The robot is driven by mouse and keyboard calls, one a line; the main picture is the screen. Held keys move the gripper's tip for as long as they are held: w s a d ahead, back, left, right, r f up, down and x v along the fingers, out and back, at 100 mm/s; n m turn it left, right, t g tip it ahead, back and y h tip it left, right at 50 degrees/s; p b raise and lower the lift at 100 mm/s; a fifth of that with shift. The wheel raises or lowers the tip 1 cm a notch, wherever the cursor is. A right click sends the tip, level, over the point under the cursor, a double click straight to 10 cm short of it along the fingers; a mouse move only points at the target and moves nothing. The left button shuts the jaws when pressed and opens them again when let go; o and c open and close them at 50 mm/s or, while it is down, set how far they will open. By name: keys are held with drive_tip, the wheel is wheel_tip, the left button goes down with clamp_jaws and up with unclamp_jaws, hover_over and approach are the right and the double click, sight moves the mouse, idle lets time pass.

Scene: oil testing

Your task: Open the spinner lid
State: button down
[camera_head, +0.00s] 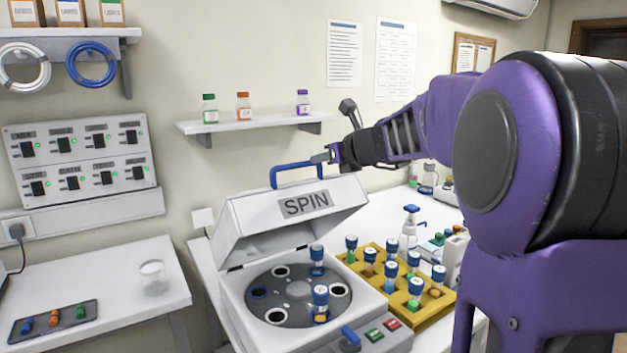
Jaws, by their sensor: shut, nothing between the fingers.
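The spinner (235,300) is a white machine on the table in the camera_head view. Its lid (285,210), marked SPIN, is raised and tilted back, so the grey rotor (298,290) shows. Two blue-capped tubes stand in the rotor, and other holes look empty. A blue handle (290,166) is on the lid's top edge. My gripper (322,157) is shut with nothing in it, at the right end of the handle. I cannot tell whether it touches the handle.
A yellow rack (437,303) with several blue-capped tubes stands right of the spinner. A wall shelf (245,126) with bottles is behind the lid. A side table (125,295) is at left.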

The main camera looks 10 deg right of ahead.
drive_tip(key=w+a+r, duration=0.2)
drive_tip(key=w, duration=0.7)
drive_tip(key=w+a+r, duration=0.3)
drive_tip(key=w, duration=0.5)
drive_tip(key=shift+w+a+r, duration=0.3)
drive_tip(key=shift+w, duration=0.05)
